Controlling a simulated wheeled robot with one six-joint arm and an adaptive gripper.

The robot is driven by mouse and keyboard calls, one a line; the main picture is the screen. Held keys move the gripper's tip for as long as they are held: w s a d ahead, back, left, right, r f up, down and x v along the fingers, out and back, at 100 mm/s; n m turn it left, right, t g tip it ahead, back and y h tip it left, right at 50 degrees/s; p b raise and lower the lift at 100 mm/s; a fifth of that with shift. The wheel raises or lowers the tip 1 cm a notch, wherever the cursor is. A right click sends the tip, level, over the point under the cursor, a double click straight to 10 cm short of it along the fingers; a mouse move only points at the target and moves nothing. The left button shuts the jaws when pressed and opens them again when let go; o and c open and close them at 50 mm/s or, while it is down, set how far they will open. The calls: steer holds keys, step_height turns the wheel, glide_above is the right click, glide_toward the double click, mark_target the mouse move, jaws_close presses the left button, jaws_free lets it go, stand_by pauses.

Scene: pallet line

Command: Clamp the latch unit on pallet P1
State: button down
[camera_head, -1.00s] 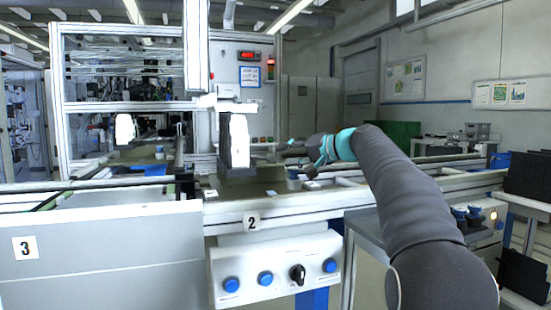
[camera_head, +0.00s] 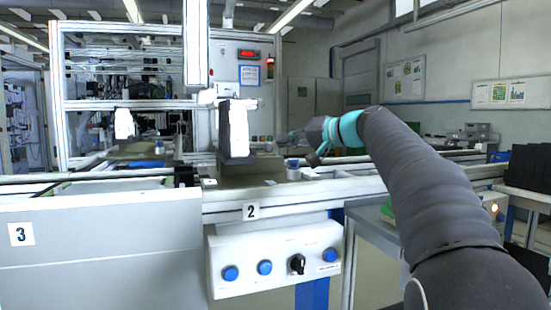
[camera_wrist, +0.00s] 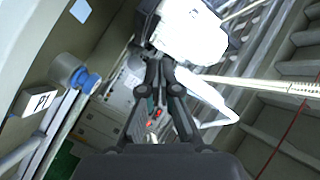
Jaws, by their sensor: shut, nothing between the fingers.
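The P1 label (camera_wrist: 42,100) is on a small white block at the left of the wrist view. Beside it stands a short grey cylinder with a blue cap (camera_wrist: 88,82), perhaps part of the latch unit; I cannot tell whether it is clamped. A small blue-and-white cylinder (camera_head: 293,168) shows on the line in the head view. My gripper (camera_wrist: 162,68) is shut and empty, to the right of the capped cylinder and apart from it. In the head view its fingers are small and hard to make out beside the teal wrist.
A white block-like unit (camera_head: 238,130) stands over the line left of my gripper; a white body (camera_wrist: 190,30) is close past my fingertips in the wrist view. A control box (camera_head: 275,262) with blue buttons hangs in front. Black bins (camera_head: 527,168) stand at right.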

steer(key=s+a+n+t+b, duration=0.2)
steer(key=s+a+n+b, duration=0.15)
steer(key=s+n, duration=0.45)
steer(key=w+n+p, duration=0.1)
steer(key=w+n, duration=0.3)
steer(key=n, duration=0.1)
steer(key=w+a+f+n+t+h+p, duration=0.1)
steer(key=w+n, duration=0.4)
steer(key=w+f+n+t+h+p, duration=0.1)
steer(key=w+n, duration=0.4)
steer(key=shift+a+n+p, duration=0.25)
steer(key=shift+n+p, duration=0.15)
steer(key=shift+w+d+f, duration=0.25)
steer(key=shift+w+d, duration=0.2)
steer(key=shift+d, duration=0.05)
